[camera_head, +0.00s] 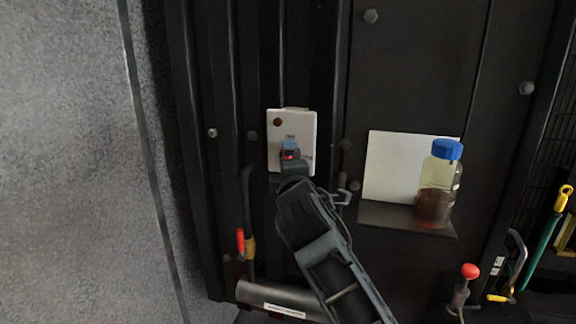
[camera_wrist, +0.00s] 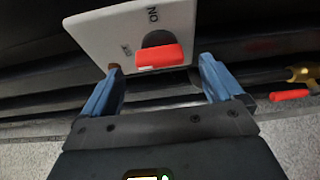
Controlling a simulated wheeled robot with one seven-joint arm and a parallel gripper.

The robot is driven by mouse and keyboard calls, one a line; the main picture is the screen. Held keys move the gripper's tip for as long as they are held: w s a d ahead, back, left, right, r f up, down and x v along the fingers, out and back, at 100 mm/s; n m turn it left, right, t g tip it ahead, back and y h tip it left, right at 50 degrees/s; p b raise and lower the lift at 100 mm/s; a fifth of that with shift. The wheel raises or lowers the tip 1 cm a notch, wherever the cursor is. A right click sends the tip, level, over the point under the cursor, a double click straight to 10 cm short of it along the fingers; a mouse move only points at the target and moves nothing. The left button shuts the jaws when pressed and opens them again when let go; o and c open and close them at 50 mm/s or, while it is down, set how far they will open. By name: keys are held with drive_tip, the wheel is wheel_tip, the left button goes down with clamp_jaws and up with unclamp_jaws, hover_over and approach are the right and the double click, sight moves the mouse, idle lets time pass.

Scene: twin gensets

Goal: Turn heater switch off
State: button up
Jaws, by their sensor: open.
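The heater switch is a white plate (camera_head: 275,133) on the dark panel; it also shows in the wrist view (camera_wrist: 100,32). Its red handle (camera_wrist: 160,56) sits over a dark round hub in the wrist view, lying roughly crosswise. "ON" is printed near the plate's upper edge there, and a smaller mark near its left side is too blurred to read. My gripper (camera_head: 290,146) is in front of the plate and covers part of it. In the wrist view my gripper (camera_wrist: 160,82) is open, its blue fingers on either side of the red handle, apart from it.
A bottle with a blue cap (camera_head: 436,190) stands on a small shelf (camera_head: 405,218) to the right. A red-knobbed lever (camera_head: 469,271) is at lower right. A pipe with a red handle (camera_head: 240,241) is below left of the plate. A grey wall or floor surface (camera_head: 75,160) fills the left.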

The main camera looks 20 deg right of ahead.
drive_tip(key=shift+b+v, duration=0.3)
drive_tip(key=shift+v, duration=1.7)
drive_tip(key=s+a+f+m+g+y, duration=0.15)
drive_tip(key=s+f+m, duration=0.25)
drive_tip(key=s+f, duration=0.75)
drive_tip(key=s+a+f+m+y, duration=0.3)
drive_tip(key=s+f, duration=0.6)
drive_tip(key=s, duration=0.5)
drive_tip(key=s+d+r+m, duration=0.1)
drive_tip(key=s+d+m, duration=0.1)
drive_tip(key=s, duration=0.7)
drive_tip(key=s+d+r+m+g, duration=0.1)
drive_tip(key=s+d+m, duration=0.1)
drive_tip(key=s, duration=0.8)
drive_tip(key=s+d+r+m, duration=0.2)
drive_tip(key=s+m, duration=0.2)
drive_tip(key=s, duration=0.5)
drive_tip(key=shift+s, duration=0.3)
